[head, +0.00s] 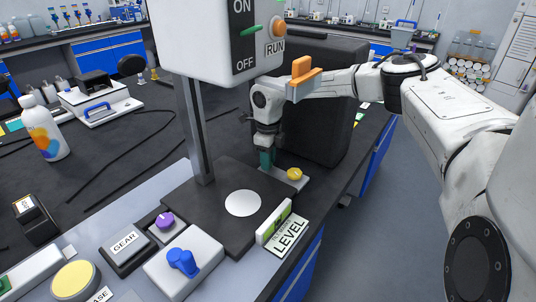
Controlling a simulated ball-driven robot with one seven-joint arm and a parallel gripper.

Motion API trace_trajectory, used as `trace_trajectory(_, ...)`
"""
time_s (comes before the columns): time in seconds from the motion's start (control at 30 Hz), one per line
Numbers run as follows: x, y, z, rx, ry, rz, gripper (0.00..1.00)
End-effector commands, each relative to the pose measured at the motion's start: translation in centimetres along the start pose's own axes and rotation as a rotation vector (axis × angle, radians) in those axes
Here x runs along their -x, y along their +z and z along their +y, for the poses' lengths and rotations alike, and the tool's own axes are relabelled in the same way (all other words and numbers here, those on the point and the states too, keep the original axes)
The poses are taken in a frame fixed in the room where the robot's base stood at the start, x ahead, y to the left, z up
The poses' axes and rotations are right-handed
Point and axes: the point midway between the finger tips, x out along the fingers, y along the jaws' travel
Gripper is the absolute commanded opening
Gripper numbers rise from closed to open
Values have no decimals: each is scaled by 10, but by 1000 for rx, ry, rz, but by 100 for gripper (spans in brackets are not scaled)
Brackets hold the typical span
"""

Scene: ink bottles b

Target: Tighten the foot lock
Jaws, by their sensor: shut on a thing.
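My gripper (266,149) points down behind the black base plate of the white machine, at the near side of a dark grey block. It is shut on a teal upright piece (266,159), which appears to be the foot lock; I see no label on it. The lower end of the piece meets a small grey plate (284,182). A round yellow knob (294,174) sits on that plate, just right of my gripper and apart from it. The fingertips are small and partly hidden, so the exact grip is unclear.
The white machine head (205,40) with ON/OFF and RUN controls rises on a post (194,130) left of my gripper. The dark grey block (325,110) stands close behind. A LEVEL unit (275,222), GEAR box (128,247) and blue knob (181,260) lie nearer.

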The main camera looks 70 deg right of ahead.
Motion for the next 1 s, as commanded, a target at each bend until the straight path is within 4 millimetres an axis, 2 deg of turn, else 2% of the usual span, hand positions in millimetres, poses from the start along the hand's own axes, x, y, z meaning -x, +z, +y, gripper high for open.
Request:
trace_trajectory(0.5,3,0,0,-420,-1,1,0)
trace_trajectory(1.0,1,0,0,-558,0,0,0)
